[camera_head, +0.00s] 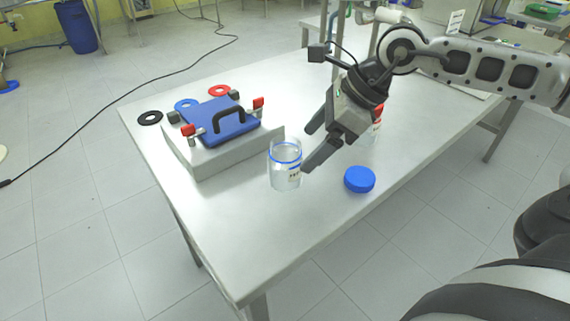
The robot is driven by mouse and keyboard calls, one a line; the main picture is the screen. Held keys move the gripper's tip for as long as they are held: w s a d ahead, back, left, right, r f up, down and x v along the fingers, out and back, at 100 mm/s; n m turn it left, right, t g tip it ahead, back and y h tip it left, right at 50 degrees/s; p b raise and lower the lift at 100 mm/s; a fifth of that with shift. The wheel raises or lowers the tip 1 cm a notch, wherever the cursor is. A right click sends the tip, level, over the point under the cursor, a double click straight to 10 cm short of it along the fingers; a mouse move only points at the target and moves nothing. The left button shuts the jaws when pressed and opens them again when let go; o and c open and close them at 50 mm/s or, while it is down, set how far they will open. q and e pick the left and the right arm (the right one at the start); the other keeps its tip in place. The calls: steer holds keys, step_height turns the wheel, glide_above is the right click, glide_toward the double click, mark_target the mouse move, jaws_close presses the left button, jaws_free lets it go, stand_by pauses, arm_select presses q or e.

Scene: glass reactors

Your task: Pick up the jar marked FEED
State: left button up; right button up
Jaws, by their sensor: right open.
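A clear glass jar (284,168) with a blue ring near its neck stands upright and uncapped on the white table. A small label shows on its right side, but I cannot read its letters. My right gripper (306,151) reaches in from the upper right, with its fingers apart and nothing between them. Its fingertips are close to the right side of the jar; I cannot tell whether they touch. A second item with red parts (377,118) stands behind my right gripper and is mostly hidden by it. My left gripper is not in view.
A blue lid (359,179) lies right of the jar. A grey block (205,160) bearing a blue plate with a black handle (218,119) and red clamps stands left. Black, blue and red rings lie behind it. The table front (250,235) is clear.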

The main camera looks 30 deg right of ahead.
mark_target(299, 153)
steer(key=shift+p+x, duration=0.5)
steer(key=shift+x, duration=3.05)
steer(key=shift+a+r, duration=0.2)
steer(key=c, duration=1.1)
